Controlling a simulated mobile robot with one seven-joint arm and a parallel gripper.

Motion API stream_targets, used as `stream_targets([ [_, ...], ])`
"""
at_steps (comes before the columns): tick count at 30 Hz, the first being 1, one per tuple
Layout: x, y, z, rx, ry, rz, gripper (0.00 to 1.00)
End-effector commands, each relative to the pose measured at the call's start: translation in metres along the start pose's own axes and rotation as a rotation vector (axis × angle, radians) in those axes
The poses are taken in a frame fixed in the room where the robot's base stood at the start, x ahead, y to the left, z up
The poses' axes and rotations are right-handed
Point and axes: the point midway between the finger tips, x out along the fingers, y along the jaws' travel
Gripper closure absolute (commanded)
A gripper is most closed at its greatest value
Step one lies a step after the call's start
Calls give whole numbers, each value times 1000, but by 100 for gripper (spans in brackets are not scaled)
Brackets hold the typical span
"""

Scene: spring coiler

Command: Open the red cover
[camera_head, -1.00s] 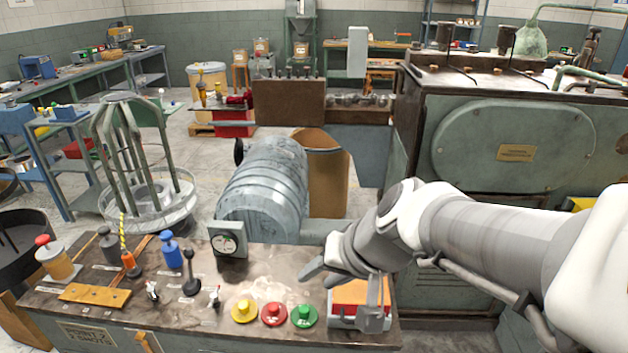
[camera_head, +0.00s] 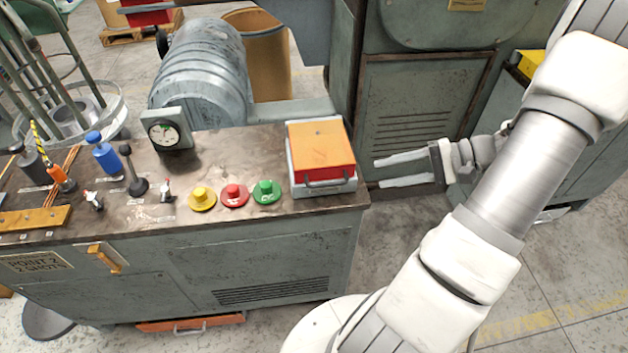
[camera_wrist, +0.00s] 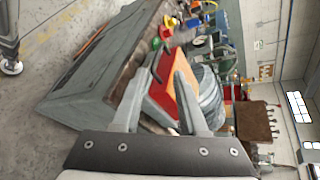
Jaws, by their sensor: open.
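The red cover (camera_head: 322,153) has an orange-red top and lies flat on a grey box (camera_head: 291,178) at the right end of the control bench. A dark handle (camera_head: 327,182) is on its front edge. My gripper (camera_head: 380,173) is open and empty to the right of the box, apart from it, with its fingers pointing left towards it. In the wrist view, the red cover (camera_wrist: 164,90) shows between and beyond my open fingers (camera_wrist: 158,95), with the scene turned sideways.
Yellow, red and green buttons (camera_head: 235,195) sit left of the box. A gauge (camera_head: 166,130) and several levers stand further left. A green machine cabinet (camera_head: 420,105) stands behind my gripper. Floor is open in front of the cabinet.

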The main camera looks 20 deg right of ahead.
Motion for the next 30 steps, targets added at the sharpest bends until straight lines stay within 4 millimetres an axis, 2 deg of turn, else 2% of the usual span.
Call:
stream_targets([
  [1,-11,17,-8,28,1,-59,58],
  [4,-27,33,-12,51,-4,-141,58],
  [7,-37,42,-14,63,-5,-192,58],
  [11,-38,45,-14,67,-8,-214,58],
  [17,-12,39,-13,66,-10,-212,58],
  [30,82,20,-13,67,-11,-210,58],
])
